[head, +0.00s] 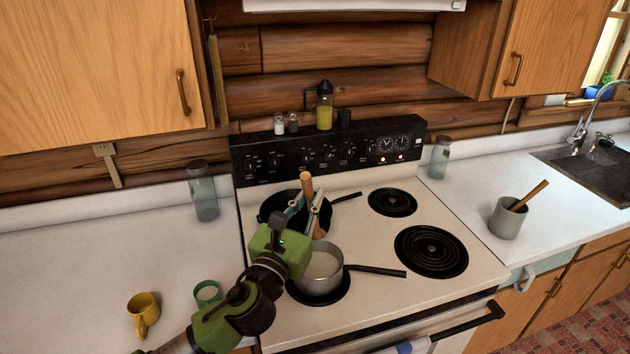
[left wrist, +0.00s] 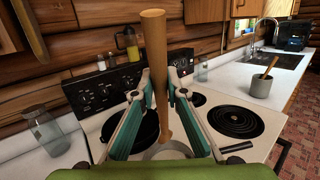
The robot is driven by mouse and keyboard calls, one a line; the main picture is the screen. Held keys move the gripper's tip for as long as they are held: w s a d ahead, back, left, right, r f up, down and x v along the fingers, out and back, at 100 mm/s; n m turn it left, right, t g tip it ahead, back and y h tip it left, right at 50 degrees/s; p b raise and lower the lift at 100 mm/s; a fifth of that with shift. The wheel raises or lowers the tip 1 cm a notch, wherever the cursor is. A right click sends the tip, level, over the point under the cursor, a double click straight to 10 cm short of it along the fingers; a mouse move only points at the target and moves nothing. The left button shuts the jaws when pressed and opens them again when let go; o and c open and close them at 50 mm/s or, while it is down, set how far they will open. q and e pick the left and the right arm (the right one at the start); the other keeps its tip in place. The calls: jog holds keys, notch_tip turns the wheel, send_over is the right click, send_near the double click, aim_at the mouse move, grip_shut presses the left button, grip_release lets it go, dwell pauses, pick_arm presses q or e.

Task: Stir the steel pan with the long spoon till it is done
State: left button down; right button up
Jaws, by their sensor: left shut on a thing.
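The steel pan (head: 322,288), with a dark handle pointing right and pale contents, sits on the front left burner of the stove. Its rim shows at the bottom of the left wrist view (left wrist: 168,153). My left gripper (head: 309,203) is shut on the long wooden spoon (head: 306,184), which stands nearly upright behind and above the pan. In the left wrist view the spoon (left wrist: 154,45) runs down between the fingers towards the pan. I cannot tell whether its lower end is inside the pan. My right gripper is not in view.
A black frying pan (head: 269,207) is on the back left burner, beside my gripper. The right burners (head: 431,251) are empty. A grey crock (head: 507,220) with a wooden utensil stands right.

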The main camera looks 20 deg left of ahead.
aim_at(317, 228)
pick_arm(q)
jog(key=shift+w, duration=0.15)
jog(key=shift+f, duration=0.15)
jog(key=shift+f+b, duration=5.15)
jog(key=shift+f, duration=0.5)
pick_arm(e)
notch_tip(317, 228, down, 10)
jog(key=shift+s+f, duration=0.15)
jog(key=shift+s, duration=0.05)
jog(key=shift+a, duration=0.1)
